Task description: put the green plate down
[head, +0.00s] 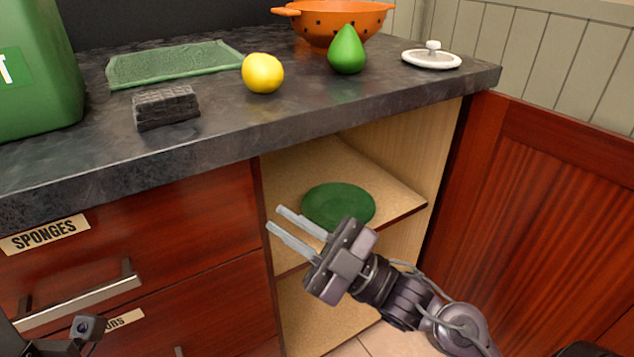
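The green plate (338,203) lies flat on the upper shelf (390,190) of the open cabinet, under the countertop. My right gripper (277,219) is in front of the shelf, to the left of and nearer than the plate. Its two fingers are apart with nothing between them. The gripper's body covers a little of the plate's near edge. My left gripper (87,326) shows only in part at the bottom left corner, and its fingers cannot be made out.
The cabinet door (545,200) stands open at the right. Drawers with a handle (80,304) are at the left. The countertop (215,130) holds a lemon (263,73), a green pear (347,50), an orange colander (340,22), a white lid (431,58), a dark sponge (166,107) and a green cloth (170,63).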

